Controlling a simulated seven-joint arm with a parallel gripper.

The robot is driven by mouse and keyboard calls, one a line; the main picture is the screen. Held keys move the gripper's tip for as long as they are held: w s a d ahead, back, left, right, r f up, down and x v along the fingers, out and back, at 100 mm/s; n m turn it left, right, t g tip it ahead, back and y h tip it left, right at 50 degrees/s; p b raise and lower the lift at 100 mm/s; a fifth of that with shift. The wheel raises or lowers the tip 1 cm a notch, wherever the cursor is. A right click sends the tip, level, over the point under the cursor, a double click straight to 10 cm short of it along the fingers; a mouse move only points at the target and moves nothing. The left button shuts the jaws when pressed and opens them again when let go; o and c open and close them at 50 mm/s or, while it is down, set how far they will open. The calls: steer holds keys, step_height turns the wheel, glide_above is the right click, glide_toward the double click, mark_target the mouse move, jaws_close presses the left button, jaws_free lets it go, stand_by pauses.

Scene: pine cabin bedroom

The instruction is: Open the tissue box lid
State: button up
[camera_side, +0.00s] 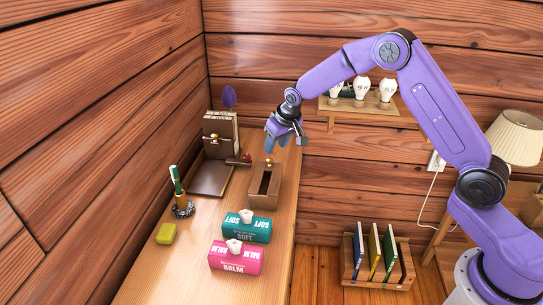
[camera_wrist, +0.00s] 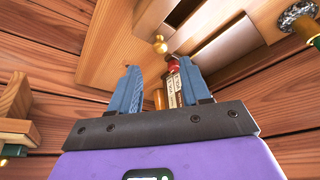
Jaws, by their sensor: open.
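The wooden tissue box (camera_side: 264,200) stands on the long wooden table, with a dark slot in its top. Its lid looks shut. A small brass knob (camera_side: 268,162) is at the far end of the box; it also shows in the wrist view (camera_wrist: 160,44). My gripper (camera_side: 284,142) is above and just beyond the knob end, pointing down. In the wrist view its two blue fingers (camera_wrist: 160,68) are spread apart with nothing between them. The knob appears just past the fingertips, apart from them.
A teal tissue pack (camera_side: 246,228) and a pink one (camera_side: 235,259) lie nearer on the table (camera_side: 192,280). A dark stand (camera_side: 213,178), a red-ended object (camera_side: 240,160), a pen holder (camera_side: 183,207) and a yellow block (camera_side: 166,234) are left. A bulb shelf (camera_side: 358,105) hangs behind.

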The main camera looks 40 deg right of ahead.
mark_target(270, 159)
steer(key=x, duration=0.6)
steer(key=shift+w+f, duration=0.15)
steer(key=shift+f, duration=0.1)
jaws_close()
